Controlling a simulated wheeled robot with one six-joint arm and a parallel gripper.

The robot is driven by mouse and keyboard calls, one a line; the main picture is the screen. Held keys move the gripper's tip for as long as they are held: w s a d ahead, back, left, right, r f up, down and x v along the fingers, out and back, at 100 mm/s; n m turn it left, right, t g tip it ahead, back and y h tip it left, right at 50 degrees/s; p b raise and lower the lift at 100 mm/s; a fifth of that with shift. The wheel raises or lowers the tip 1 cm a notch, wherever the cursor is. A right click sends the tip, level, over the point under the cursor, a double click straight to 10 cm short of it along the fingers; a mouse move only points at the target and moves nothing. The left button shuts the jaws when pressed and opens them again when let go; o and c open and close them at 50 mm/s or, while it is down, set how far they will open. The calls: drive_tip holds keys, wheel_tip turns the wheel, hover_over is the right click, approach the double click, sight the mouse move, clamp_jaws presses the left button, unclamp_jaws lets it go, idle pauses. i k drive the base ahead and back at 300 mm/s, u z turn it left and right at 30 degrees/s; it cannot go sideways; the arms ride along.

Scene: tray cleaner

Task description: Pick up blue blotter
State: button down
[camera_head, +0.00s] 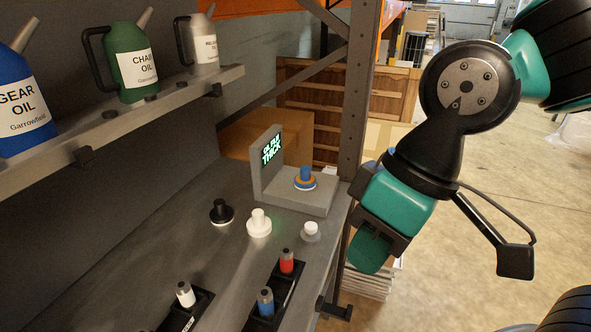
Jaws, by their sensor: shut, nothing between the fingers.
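A blue knob-shaped piece (305,174), which looks like the blue blotter, stands upright on a grey gauge stand (290,198). My gripper (370,250) hangs to the right of the stand, past the shelf's right edge. It is shut and empty, apart from the blue piece. The fingertips are partly hidden by the gripper's own body.
A black knob (221,212), a white knob (259,223) and a small pale knob (310,231) stand before the gauge stand. Black holders carry white (185,294), red (287,262) and blue (265,303) bottles. Oil cans line the upper shelf (120,122); a dark post (352,100) rises behind.

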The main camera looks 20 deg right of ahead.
sight(305, 181)
drive_tip(key=k, duration=0.6)
drive_tip(key=z, duration=0.7)
drive_tip(key=i, duration=1.2)
drive_tip(key=u, duration=0.65)
drive_tip(key=i, duration=0.45)
drive_tip(key=u, duration=0.35)
